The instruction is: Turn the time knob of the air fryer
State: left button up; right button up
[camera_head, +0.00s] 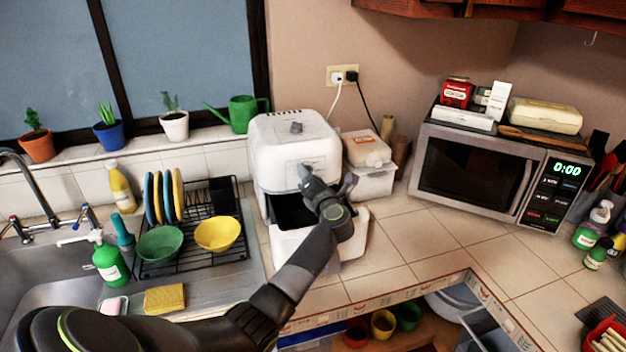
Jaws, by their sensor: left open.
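The white air fryer (283,137) stands on the tiled counter in the middle of the head view. Its drawer (283,243) is pulled out toward me, with a dark inside partly hidden by my arm. My left arm reaches in from the lower left. My left gripper (307,174) is open in front of the air fryer, above the pulled-out drawer and below the grey knob. I cannot tell whether its fingertips touch the front. My right gripper is not in view.
A dish rack (205,252) with plates and bowls stands left of the air fryer, beside the sink (55,275). A white container (368,181) stands close on the right. A microwave (475,178) is further right. The counter between drawer and microwave is clear.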

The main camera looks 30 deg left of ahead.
pick_arm(q)
jog(key=shift+d, duration=0.1)
jog(key=b+v, duration=0.4)
jog(key=v, duration=1.2)
jog(key=shift+s+d+f, duration=0.1)
jog(key=shift+s+d, duration=0.1)
jog(key=shift+s, duration=0.05)
jog(key=shift+s+d, duration=0.25)
